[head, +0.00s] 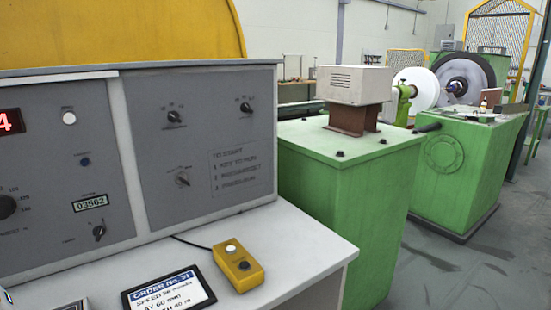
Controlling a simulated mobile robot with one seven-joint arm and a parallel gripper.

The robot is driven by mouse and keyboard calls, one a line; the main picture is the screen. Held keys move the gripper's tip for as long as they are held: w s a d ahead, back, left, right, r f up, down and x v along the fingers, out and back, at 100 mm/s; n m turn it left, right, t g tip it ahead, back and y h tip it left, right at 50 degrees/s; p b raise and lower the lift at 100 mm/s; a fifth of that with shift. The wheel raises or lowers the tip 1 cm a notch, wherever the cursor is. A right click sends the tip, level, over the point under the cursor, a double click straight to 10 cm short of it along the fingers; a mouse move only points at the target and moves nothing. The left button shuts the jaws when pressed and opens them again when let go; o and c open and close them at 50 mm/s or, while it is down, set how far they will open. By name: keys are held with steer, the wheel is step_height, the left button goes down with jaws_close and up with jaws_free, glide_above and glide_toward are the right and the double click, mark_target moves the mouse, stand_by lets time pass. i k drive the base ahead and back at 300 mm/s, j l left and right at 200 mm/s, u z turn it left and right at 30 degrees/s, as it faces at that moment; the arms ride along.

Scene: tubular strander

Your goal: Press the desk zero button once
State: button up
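The grey control desk (200,195) fills the left of the head view. On its left panel are a round white button (69,118) and a small dark blue button (85,161). The blue one sits above a counter (90,203) that reads 03562. Labels beside these buttons are too small to read, so I cannot tell which is the zero button. A yellow box (238,266) with a white button (231,249) on top lies on the desk's ledge. My gripper is not in view.
A red display (11,122) ending in 4, several knobs and an order tablet (168,292) are on the desk. The ledge (300,240) is mostly clear. A green machine cabinet (345,180) stands close on the right, with bare floor (440,270) beyond.

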mark_target(70, 118)
steer(key=u, duration=1.25)
